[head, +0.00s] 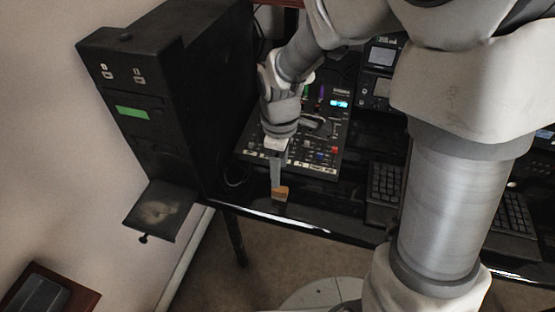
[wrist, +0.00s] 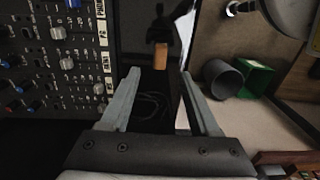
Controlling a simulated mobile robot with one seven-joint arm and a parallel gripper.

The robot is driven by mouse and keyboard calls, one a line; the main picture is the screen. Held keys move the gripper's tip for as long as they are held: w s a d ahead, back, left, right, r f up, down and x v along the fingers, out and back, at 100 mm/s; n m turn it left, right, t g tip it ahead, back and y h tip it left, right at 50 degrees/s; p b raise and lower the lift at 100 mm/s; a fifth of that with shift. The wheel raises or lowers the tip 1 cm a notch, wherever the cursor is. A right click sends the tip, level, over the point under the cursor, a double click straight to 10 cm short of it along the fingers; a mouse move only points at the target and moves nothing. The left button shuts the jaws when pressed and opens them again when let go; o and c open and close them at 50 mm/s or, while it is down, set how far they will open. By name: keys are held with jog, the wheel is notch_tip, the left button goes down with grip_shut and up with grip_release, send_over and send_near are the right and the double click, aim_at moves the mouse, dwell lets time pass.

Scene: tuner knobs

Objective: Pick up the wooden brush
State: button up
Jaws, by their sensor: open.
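The wooden brush (head: 282,194) shows in the head view as a small light-brown block near the front edge of the black desk, just below my gripper (head: 277,183). In the wrist view the brush's brown part (wrist: 159,54) lies ahead of my gripper (wrist: 161,72), roughly in line with the gap between the fingers. A black part adjoins it at the top. My gripper is open, with nothing visible between its fingers. The head view does not clearly show whether a finger touches the brush, and my fingers partly cover the area around it.
A console with knobs (head: 318,153) stands behind my gripper. A tall black cabinet (head: 165,95) is at left. A keyboard (head: 384,184) lies to the right. The desk's front edge (head: 320,220) is close. A grey bin (wrist: 222,79) and green bin (wrist: 256,77) stand on the floor.

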aim_at(280, 188)
notch_tip(280, 188, down, 8)
jog(key=shift+f+b, duration=0.25)
jog(key=shift+b, duration=1)
jog(key=shift+r, duration=0.1)
grip_shut()
